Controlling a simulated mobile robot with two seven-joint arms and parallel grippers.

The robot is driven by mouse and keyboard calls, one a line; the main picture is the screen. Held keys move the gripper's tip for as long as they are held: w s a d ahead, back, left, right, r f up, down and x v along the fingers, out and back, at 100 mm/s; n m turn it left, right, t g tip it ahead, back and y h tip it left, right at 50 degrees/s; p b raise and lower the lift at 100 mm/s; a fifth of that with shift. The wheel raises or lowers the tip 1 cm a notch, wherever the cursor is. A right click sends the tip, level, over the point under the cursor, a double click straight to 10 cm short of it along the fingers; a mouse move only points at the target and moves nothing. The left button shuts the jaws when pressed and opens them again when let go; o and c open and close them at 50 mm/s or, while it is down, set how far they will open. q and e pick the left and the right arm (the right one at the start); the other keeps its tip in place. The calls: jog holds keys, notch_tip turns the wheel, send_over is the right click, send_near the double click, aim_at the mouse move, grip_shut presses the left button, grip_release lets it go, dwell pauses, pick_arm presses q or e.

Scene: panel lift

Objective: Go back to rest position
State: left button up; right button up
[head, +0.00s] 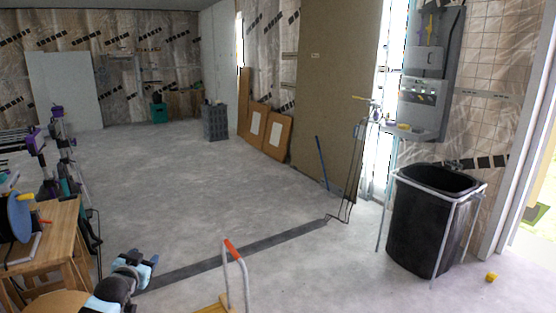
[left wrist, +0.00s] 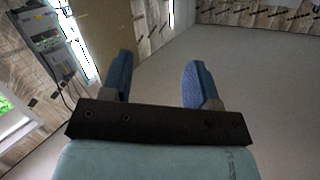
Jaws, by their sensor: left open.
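My left gripper (head: 146,262) shows at the bottom left of the head view, above the concrete floor. In the left wrist view its two blue fingers (left wrist: 162,85) stand apart with nothing between them. Bare floor and a wall show beyond the fingers. My right gripper is not in either view. A large brown panel (head: 335,90) leans upright against the wall right of centre in the head view, well away from my left gripper.
A wooden table (head: 50,232) with tools stands at the left. A black bin (head: 425,222) in a metal frame stands at the right. An orange-and-grey handle (head: 236,262) rises at the bottom centre. A grey crate (head: 215,122) stands farther back. The middle floor is clear.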

pick_arm(q)
jog(key=s+d+f+g+h+b, duration=0.1)
jog(key=s+d+f+b, duration=0.1)
jog(key=s+d+f, duration=0.55)
jog(key=s+d+f+h+b, duration=0.2)
jog(key=s+d+f, duration=0.15)
jog(key=s, duration=0.75)
jog(key=s+d+f+g+h+b, duration=0.1)
jog(key=s+d+f, duration=0.45)
jog(key=s, duration=0.35)
jog(key=s+d+g+h+b, duration=0.1)
jog(key=s+d+b, duration=0.3)
jog(key=s, duration=0.9)
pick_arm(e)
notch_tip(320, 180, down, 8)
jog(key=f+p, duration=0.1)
pick_arm(q)
notch_tip(320, 180, up, 17)
jog(key=s+a+g+y+p, duration=0.1)
jog(key=s+a+p, duration=0.1)
jog(key=p, duration=2.9)
jog(key=shift+a+r+g+y, duration=0.2)
jog(key=shift+g+y, duration=0.1)
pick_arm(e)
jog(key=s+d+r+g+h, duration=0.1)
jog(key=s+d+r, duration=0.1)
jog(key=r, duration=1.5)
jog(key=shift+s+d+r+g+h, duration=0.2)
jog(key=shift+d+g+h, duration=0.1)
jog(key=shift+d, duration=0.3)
